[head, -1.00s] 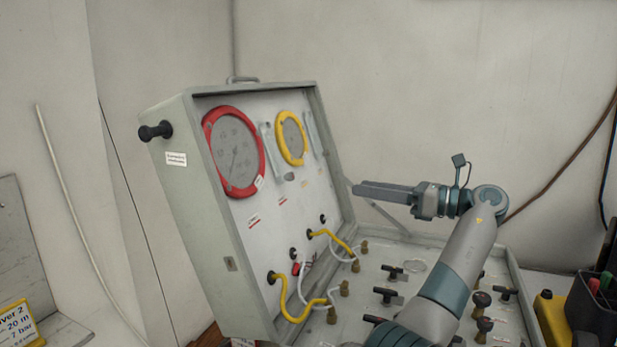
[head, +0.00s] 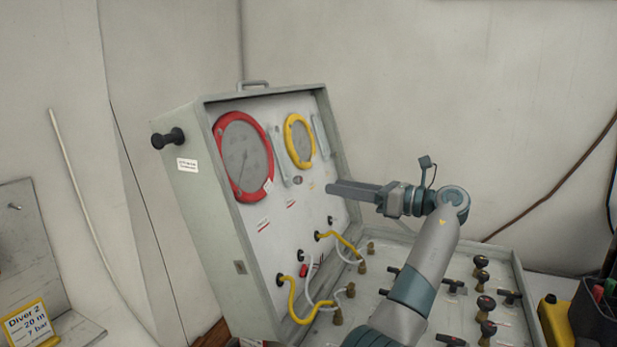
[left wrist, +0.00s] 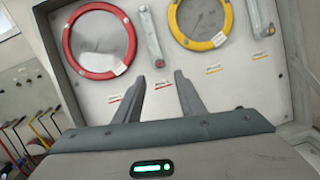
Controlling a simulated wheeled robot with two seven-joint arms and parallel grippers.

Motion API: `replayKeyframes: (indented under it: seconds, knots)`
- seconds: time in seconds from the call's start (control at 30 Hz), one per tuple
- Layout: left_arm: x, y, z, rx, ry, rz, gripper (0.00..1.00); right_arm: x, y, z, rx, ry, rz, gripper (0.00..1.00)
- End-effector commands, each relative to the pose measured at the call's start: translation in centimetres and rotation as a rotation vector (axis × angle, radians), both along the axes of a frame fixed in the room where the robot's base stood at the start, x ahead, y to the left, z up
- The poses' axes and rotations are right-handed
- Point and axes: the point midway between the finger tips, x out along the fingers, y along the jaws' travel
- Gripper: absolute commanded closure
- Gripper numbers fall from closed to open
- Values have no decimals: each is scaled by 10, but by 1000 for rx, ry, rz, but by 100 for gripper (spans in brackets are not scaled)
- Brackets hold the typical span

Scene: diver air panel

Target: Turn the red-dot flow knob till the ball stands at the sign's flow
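The sign (head: 28,324) is a yellow and white card at the lower left, reading Diver 2, 20 m, 7 bar; its smaller line is unreadable. Two clear flow tubes stand on the upright panel, one (head: 280,158) between the red and yellow gauges and one (head: 320,137) right of the yellow gauge. They also show in the left wrist view (left wrist: 152,38). My left gripper (head: 331,188) points at the panel, fingers apart and empty (left wrist: 160,82). My right gripper is out of view.
The red gauge (head: 242,158) and yellow gauge (head: 299,141) fill the upper panel. Yellow hoses (head: 293,300) and white hoses hang below. Several black valve handles (head: 485,305) stand on the case's lower half. A black bin (head: 594,310) stands at the right.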

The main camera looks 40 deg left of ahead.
Motion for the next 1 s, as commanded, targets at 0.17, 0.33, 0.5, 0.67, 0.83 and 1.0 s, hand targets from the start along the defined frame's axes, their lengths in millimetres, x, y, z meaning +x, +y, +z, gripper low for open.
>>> replayKeyframes:
  seconds: [0.17, 0.33, 0.5, 0.67, 0.83, 1.0]
  knots:
    - [-8, 33, 3, 1, 0, 3, 64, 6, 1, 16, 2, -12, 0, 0]
    - [-15, 61, 3, 1, 0, 2, 64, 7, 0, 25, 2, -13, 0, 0]
    - [-19, 81, 2, 0, 0, 1, 64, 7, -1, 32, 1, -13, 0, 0]
    - [-21, 90, 1, 1, 1, 0, 64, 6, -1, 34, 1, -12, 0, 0]
    - [-22, 92, 0, 0, 0, -1, 64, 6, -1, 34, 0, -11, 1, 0]
    - [-22, 91, 0, 0, 0, 0, 64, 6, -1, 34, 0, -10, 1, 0]
